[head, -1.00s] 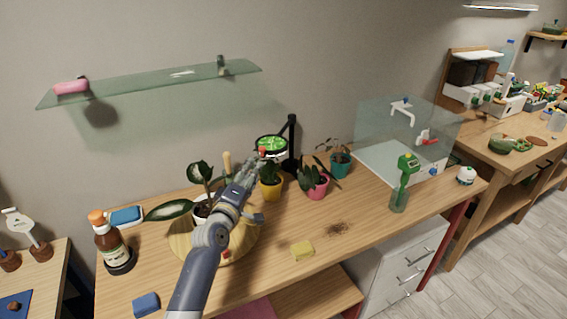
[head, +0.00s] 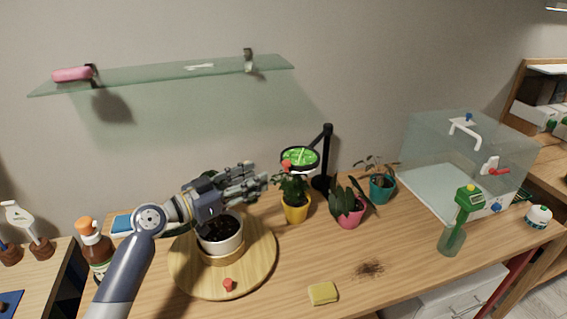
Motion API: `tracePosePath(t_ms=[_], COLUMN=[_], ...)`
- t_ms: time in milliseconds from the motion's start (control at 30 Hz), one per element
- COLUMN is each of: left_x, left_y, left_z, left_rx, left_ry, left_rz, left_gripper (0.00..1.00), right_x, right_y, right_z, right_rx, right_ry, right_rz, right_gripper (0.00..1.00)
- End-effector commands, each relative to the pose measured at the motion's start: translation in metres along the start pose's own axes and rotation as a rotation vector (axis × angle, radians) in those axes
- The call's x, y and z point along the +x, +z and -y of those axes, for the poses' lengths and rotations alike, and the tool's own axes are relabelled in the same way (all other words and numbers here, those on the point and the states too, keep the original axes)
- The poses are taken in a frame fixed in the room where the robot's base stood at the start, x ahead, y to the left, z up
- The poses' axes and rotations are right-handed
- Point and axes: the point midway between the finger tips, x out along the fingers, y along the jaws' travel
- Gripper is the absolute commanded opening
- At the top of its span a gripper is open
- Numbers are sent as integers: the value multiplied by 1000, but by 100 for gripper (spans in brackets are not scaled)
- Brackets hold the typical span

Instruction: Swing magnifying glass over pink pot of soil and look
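The magnifying glass (head: 299,160) has a round, green-looking lens in a dark rim on a black stand (head: 326,155) at the back of the table. A small red knob (head: 287,166) shows at its left edge. The pink pot (head: 348,217) holds a dark-leaved plant and stands right of and in front of the lens, which is over the yellow pot (head: 296,211) side. My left gripper (head: 262,178) points right, left of the knob and apart from it. Its fingers look spread and empty. My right gripper is not in view.
A white pot of soil (head: 221,246) stands on a round wooden turntable (head: 255,280) below my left gripper. A glass shelf (head: 180,73) hangs above.

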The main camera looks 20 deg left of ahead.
Motion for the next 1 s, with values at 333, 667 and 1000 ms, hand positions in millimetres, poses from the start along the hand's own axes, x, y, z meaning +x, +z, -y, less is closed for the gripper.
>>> tracePosePath(t_ms=[333, 667, 1000], left_x=[67, 93, 94], left_y=[-6, -2, -1], left_z=[0, 0, 0], left_rx=[-4, 0, -1], left_ry=[-1, -2, -2], left_rz=[-3, -1, 0], left_gripper=[38, 38, 17], right_x=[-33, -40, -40], right_y=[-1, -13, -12], right_z=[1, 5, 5], right_rx=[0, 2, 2], right_ry=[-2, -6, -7], right_rz=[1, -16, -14], right_gripper=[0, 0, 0])
